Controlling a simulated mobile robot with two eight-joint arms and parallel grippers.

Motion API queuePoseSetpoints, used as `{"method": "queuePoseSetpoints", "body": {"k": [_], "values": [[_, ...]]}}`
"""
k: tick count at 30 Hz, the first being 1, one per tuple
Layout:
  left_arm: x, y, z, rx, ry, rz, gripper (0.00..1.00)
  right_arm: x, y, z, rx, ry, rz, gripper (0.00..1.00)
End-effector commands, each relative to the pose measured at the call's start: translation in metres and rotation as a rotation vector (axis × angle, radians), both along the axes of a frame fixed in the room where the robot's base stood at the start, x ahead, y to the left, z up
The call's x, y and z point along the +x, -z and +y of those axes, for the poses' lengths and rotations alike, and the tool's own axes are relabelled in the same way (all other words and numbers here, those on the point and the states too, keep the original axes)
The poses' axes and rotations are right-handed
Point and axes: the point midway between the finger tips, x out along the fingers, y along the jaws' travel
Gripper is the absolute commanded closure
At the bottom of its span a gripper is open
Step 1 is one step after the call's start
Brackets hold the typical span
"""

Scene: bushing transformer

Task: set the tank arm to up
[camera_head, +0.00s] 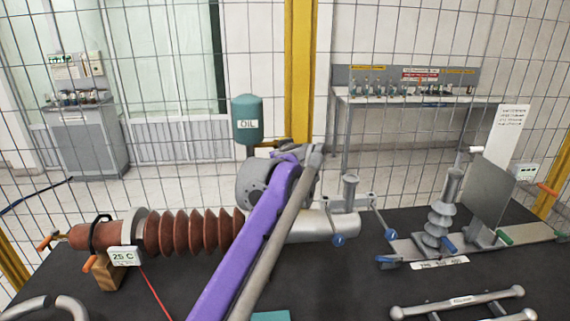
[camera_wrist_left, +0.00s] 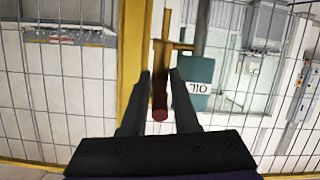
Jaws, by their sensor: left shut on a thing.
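The teal oil tank (camera_head: 247,120), labelled OIL, stands behind the table in front of the yellow post. In the left wrist view the tank (camera_wrist_left: 197,78) shows upside down, right of the fingers. The tank arm (camera_wrist_left: 159,85) is a brownish bar with a dark red end, joined to a brass-coloured crosspiece beside the tank. My left gripper (camera_wrist_left: 160,98) is shut on the tank arm, with one finger on each side. In the head view my purple arm link reaches up toward the tank and hides the gripper and tank arm. My right gripper is not in view.
A ribbed brown bushing (camera_head: 190,232) lies on the dark table, with a meter (camera_head: 124,257) in front. A grey insulator (camera_head: 440,215) stands at right, and a double-bar handle (camera_head: 458,302) lies near the front. Wire fencing and a yellow post (camera_head: 300,70) stand behind.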

Motion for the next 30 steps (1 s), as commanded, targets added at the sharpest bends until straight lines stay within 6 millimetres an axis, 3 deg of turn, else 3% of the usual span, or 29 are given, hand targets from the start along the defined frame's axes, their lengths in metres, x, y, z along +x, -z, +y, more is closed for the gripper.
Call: {"method": "queuePoseSetpoints", "body": {"k": [1,4,12,19,30], "values": [[0.003,-0.014,0.001,-0.010,-0.003,0.029,1.00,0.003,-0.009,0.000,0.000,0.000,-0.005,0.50],[0.009,-0.028,0.002,-0.024,-0.002,0.094,1.00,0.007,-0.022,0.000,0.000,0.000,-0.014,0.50],[0.021,-0.052,0.004,-0.049,-0.003,0.227,1.00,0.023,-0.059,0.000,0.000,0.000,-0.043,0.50],[0.026,-0.056,0.005,-0.059,0.000,0.281,1.00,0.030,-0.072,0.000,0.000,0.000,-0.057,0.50],[0.026,-0.053,0.005,-0.063,-0.002,0.293,1.00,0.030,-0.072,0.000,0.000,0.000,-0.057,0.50]]}}
